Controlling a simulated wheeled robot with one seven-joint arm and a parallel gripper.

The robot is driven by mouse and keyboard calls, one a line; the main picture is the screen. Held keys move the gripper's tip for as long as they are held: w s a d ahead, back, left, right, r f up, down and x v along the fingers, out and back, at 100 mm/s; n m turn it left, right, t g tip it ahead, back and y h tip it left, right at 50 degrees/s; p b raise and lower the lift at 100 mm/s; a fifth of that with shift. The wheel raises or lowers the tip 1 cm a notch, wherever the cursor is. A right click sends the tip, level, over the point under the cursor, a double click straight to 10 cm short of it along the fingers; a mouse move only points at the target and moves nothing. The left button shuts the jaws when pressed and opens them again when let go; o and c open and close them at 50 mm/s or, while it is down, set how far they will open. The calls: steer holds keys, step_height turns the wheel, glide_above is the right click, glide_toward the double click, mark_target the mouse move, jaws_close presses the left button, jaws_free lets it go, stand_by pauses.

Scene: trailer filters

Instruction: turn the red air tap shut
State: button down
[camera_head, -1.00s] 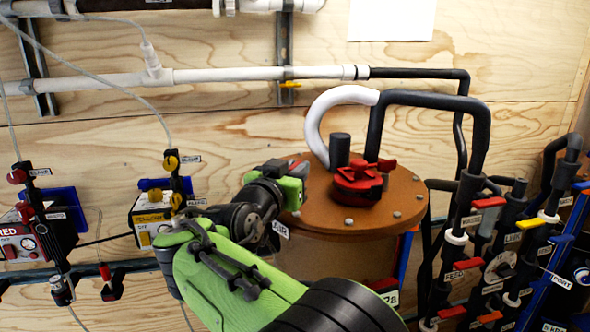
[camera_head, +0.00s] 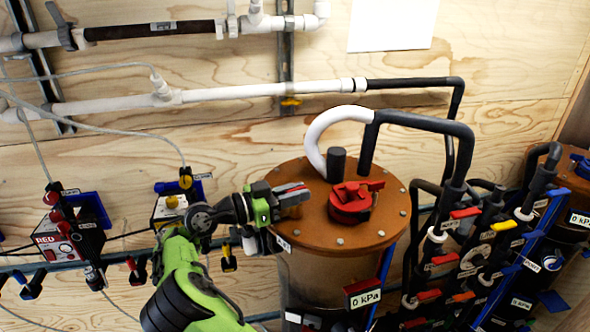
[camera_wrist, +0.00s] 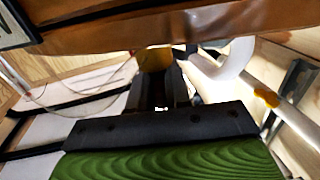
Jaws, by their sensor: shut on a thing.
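A larger red valve (camera_head: 350,203) and a dark stub (camera_head: 336,165) stand on the lid, right of my gripper. A white hose (camera_head: 315,135) arches behind. Black pipes with coloured taps (camera_head: 465,213) crowd the right. Small gauge boxes (camera_head: 68,235) hang at left.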

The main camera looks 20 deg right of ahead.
steer(key=m+g+p, duration=0.1)
steer(key=p, duration=0.2)
steer(key=shift+r+g+p, duration=0.3)
steer(key=shift+r, duration=0.05)
steer(key=shift+f+g+p, duration=0.3)
steer(key=shift+p, duration=0.4)
steer(key=c, duration=1.2)
jaws_free()
steer(key=shift+o, duration=0.2)
steer(key=w+a, duration=0.2)
steer(key=a, duration=1.3)
steer(key=shift+a, duration=0.3)
